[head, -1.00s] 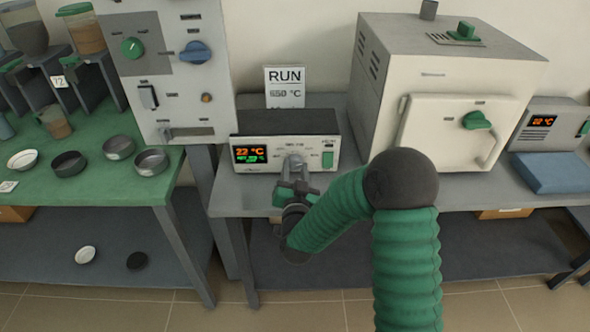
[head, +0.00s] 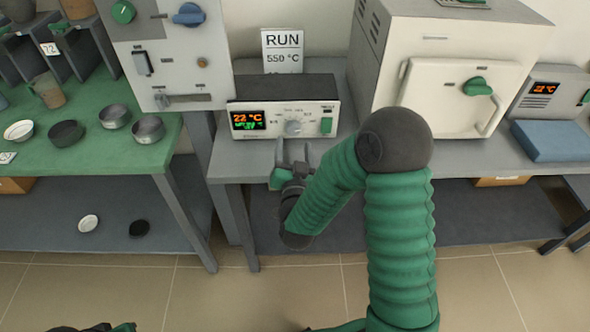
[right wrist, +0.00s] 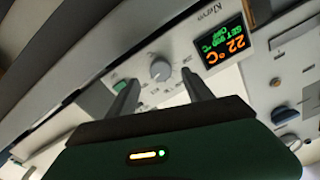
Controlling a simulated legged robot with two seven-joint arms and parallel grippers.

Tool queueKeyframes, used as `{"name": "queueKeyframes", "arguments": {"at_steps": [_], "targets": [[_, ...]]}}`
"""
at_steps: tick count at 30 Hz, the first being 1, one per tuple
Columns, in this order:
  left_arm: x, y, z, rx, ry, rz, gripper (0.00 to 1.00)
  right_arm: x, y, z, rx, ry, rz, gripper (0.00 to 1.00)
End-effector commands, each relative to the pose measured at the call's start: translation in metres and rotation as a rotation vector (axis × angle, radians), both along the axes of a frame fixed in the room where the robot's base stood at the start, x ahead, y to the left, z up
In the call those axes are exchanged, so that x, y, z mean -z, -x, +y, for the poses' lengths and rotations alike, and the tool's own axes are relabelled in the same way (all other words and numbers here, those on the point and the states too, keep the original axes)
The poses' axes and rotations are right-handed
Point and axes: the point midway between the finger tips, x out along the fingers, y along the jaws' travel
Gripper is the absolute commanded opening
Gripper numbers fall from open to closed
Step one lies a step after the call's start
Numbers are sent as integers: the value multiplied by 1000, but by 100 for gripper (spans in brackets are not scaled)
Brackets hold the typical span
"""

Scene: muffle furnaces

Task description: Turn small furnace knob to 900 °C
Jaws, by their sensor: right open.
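The small furnace controller (head: 284,105) sits on the grey bench, its display (head: 248,120) showing 22 °C in orange above a smaller green line. Its round grey knob (head: 293,128) is right of the display and also shows in the right wrist view (right wrist: 160,70). My right gripper (head: 293,150) is open and empty, in front of and below the knob, apart from it. In the right wrist view its fingers (right wrist: 159,78) point toward either side of the knob. My left gripper (head: 97,327) barely shows at the bottom edge.
A card (head: 282,50) behind the controller reads RUN and what looks like 550 °C. A green switch (head: 326,125) is right of the knob. A large white furnace (head: 450,45) stands to the right, a panel cabinet (head: 165,70) to the left.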

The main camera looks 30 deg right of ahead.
Motion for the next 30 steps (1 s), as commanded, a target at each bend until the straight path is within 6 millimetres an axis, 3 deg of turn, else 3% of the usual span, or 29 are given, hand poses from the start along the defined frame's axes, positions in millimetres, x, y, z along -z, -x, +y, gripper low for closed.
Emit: {"name": "queueKeyframes", "arguments": {"at_steps": [3, 6, 12, 14, 21, 30], "targets": [[-6, 0, 0, 0, 0, 0, 0, -1, 31, 21, -5, 2, 5, 59], [-44, 0, 0, 0, 0, 0, 0, -11, 37, 23, 3, -7, 10, 59], [-94, 0, 0, 0, 0, -1, 0, -12, 55, 34, -1, -1, 10, 59], [-92, -1, 0, 0, 0, -1, 0, -3, 64, 43, -9, -2, 10, 59], [-112, 0, 0, 0, 0, 0, 0, 1, 91, 59, -7, -3, 16, 59], [-119, 0, 0, 0, 0, 0, 0, 0, 102, 62, 0, 0, 1, 59]]}}
